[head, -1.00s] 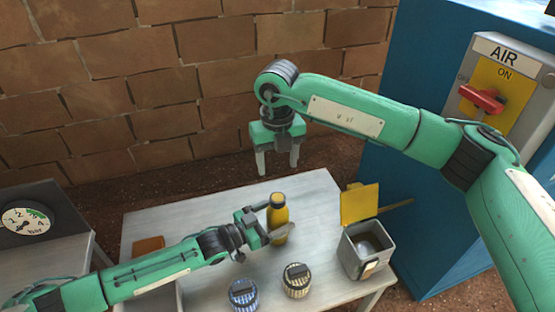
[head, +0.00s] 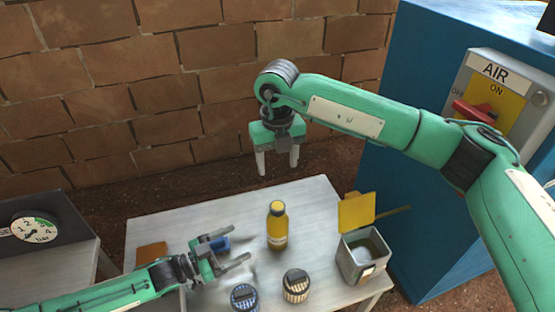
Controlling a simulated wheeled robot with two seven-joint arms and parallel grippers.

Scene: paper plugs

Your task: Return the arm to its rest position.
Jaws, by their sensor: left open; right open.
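My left gripper (head: 241,244) is open and empty over the table, to the left of the yellow bottle (head: 277,229) and apart from it. The bottle stands upright on the table. My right gripper (head: 278,165) is open and empty, pointing down, raised above the table's back edge. Its arm comes in from the right.
The pale table (head: 310,208) also holds a blue object (head: 221,245) behind my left gripper, a brown block (head: 152,254), two striped round containers (head: 296,285) (head: 243,297) and a grey bin (head: 347,262) with a yellow flap. A gauge (head: 35,230) stands left; a blue AIR cabinet (head: 420,200) stands right.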

